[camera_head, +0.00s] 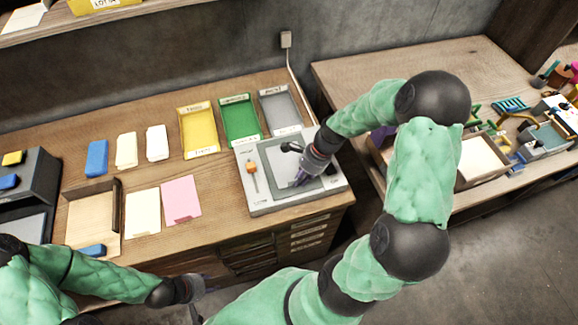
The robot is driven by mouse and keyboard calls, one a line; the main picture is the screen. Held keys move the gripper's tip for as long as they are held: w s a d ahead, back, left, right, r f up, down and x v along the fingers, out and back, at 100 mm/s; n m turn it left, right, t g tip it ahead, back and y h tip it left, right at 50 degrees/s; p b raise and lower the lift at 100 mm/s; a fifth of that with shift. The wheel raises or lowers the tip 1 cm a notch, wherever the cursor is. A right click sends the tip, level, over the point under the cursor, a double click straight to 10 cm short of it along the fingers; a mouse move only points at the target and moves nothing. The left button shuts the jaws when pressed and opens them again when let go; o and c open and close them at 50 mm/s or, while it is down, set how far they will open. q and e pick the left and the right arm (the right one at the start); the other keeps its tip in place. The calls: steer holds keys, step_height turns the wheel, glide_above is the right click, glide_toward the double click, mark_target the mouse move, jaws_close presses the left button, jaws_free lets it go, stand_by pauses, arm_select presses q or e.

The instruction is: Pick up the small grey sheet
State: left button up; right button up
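I cannot clearly pick out a separate small grey sheet. A dark grey flat panel (275,158) lies on top of a light grey box-like device (262,207). My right gripper (298,180) points down over the right part of this panel, its fingers at or just above the surface. The hand and small purple-tinted finger parts hide what is under it, and I cannot tell whether it holds anything. My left gripper (205,302) is low in front of the bench, with its fingers apart and nothing seen between them.
Yellow (181,131), green (224,120) and grey (264,101) trays stand behind the device. Pink (166,202) and cream (130,214) sheets lie left of it, near an open brown box (116,221). A second bench (345,75) with clutter stands right.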

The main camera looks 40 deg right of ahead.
jaws_close()
steer(key=shift+r, duration=0.1)
